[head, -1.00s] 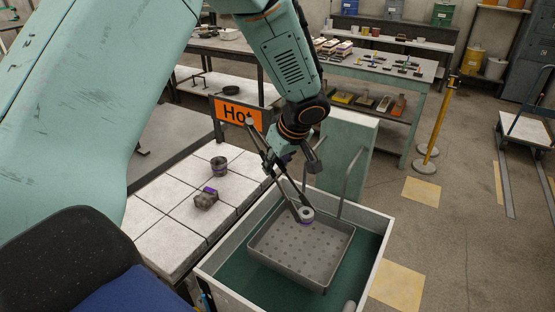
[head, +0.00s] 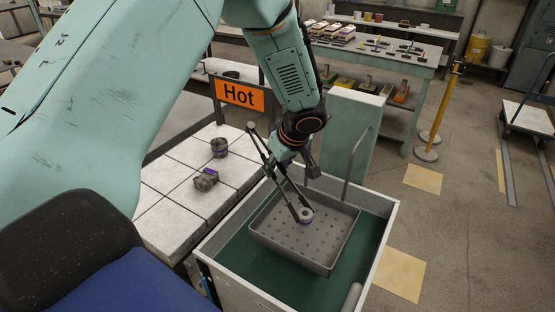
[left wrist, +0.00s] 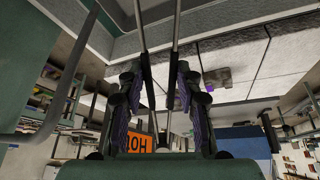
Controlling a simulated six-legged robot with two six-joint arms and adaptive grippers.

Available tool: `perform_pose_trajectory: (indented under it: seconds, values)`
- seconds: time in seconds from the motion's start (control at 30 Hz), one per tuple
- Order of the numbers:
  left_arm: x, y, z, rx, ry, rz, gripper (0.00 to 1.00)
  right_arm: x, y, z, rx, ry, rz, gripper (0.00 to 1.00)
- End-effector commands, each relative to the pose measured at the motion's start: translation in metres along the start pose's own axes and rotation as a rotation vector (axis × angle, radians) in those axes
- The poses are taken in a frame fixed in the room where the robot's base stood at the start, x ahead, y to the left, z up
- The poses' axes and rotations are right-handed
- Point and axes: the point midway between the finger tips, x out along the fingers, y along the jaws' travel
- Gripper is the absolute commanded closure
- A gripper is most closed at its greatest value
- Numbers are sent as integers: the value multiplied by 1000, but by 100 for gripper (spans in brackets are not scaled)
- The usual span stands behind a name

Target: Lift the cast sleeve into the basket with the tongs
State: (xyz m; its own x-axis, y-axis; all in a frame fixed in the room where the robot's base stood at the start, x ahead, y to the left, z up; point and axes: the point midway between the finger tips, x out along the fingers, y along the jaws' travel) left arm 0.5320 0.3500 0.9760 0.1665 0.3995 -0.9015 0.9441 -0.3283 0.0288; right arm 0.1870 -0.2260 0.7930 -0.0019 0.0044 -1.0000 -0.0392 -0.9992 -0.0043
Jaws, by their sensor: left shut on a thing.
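My left gripper (head: 284,160) is shut on the tongs (head: 264,147), which slant down from it; their two arms also show in the left wrist view (left wrist: 141,30). The basket sits in a tank (head: 234,272) with a dark green inside. My right gripper is not in view.
A white tiled bench (head: 164,226) left of the tank holds a dark cylindrical piece (head: 219,147) and a rough grey lump (head: 206,180) with purple on it. An orange "Hot" sign (head: 239,95) stands behind. The basket's tall handle (head: 357,166) rises near the arm.

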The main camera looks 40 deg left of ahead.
Motion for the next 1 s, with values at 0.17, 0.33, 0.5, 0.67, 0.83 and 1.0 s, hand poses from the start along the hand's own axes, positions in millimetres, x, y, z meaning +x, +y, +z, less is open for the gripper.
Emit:
perform_pose_trajectory:
  seconds: [0.17, 0.33, 0.5, 0.67, 0.83, 1.0]
  values:
    - [12, 0, 6, 0, 1, 1, 100, 6, 0, 0, 0, 0, 0, 60]
    - [15, 0, 7, 0, 1, 1, 100, 7, 0, 0, 0, 0, 0, 60]
    - [15, 0, 7, 0, 1, 1, 100, 7, 0, 0, 0, 0, 0, 60]
    - [15, 0, 7, 0, 1, 1, 62, 7, 0, 0, 0, 0, 0, 60]
    - [15, 0, 7, 0, 1, 1, 48, 7, 0, 0, 0, 0, 0, 60]
    - [15, 0, 7, 0, 1, 1, 44, 7, 0, 0, 0, 0, 0, 60]
